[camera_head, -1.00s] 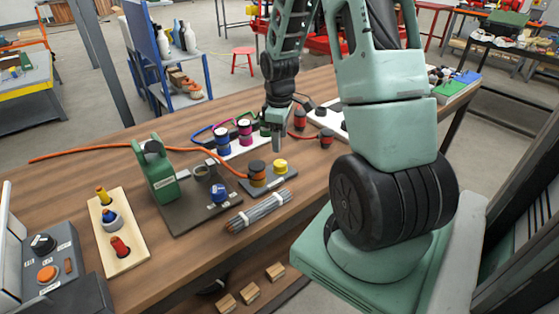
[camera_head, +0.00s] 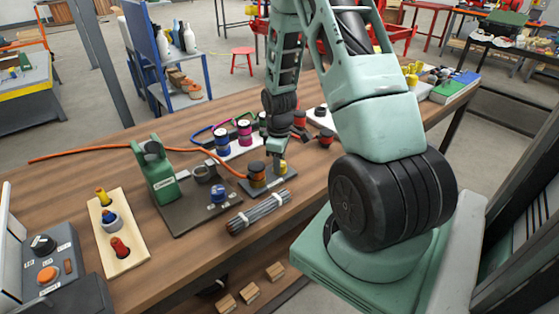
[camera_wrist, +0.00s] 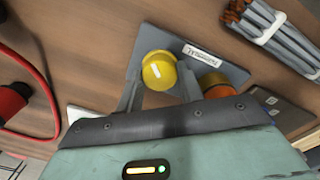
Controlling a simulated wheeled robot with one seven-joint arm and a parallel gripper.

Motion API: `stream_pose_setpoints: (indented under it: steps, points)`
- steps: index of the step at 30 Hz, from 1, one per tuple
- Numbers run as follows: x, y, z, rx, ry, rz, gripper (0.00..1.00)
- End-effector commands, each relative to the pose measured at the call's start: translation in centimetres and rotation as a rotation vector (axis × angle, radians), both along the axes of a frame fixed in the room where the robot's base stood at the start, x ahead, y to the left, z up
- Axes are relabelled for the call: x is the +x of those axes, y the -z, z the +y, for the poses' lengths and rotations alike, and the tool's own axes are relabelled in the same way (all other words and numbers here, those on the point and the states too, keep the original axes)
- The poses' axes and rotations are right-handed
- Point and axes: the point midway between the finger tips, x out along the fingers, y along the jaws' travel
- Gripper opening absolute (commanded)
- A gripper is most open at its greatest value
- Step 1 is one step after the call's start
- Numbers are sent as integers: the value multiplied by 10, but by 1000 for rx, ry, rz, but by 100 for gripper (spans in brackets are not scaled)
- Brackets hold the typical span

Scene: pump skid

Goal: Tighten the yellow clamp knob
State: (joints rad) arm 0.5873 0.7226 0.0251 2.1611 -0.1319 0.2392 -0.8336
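The yellow clamp knob (camera_wrist: 158,70) shows in the wrist view as a round yellow cap with a pale mark on top. It sits on a grey plate (camera_wrist: 215,62) that carries a white label. In the head view the knob (camera_head: 283,169) is partly hidden by my gripper (camera_head: 277,158), which points down over it. In the wrist view my gripper (camera_wrist: 160,90) has its two fingers apart, one on each side of the knob. I cannot tell whether either finger touches it.
An orange and black fitting (camera_head: 257,175) with an orange hose stands on the same plate, close to my gripper. A bundle of grey rods (camera_head: 258,212) lies in front. A green pump (camera_head: 160,178) stands to the left. Red fittings (camera_head: 325,138) stand at right.

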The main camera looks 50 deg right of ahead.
Motion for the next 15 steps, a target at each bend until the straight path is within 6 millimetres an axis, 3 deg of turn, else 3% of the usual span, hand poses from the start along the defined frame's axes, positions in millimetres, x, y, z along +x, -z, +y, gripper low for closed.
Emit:
stream_pose_setpoints:
  steps: [2,15]
  points:
    - [0,0,0,0,0,0,14]
    - [0,-1,0,0,74,0,15]
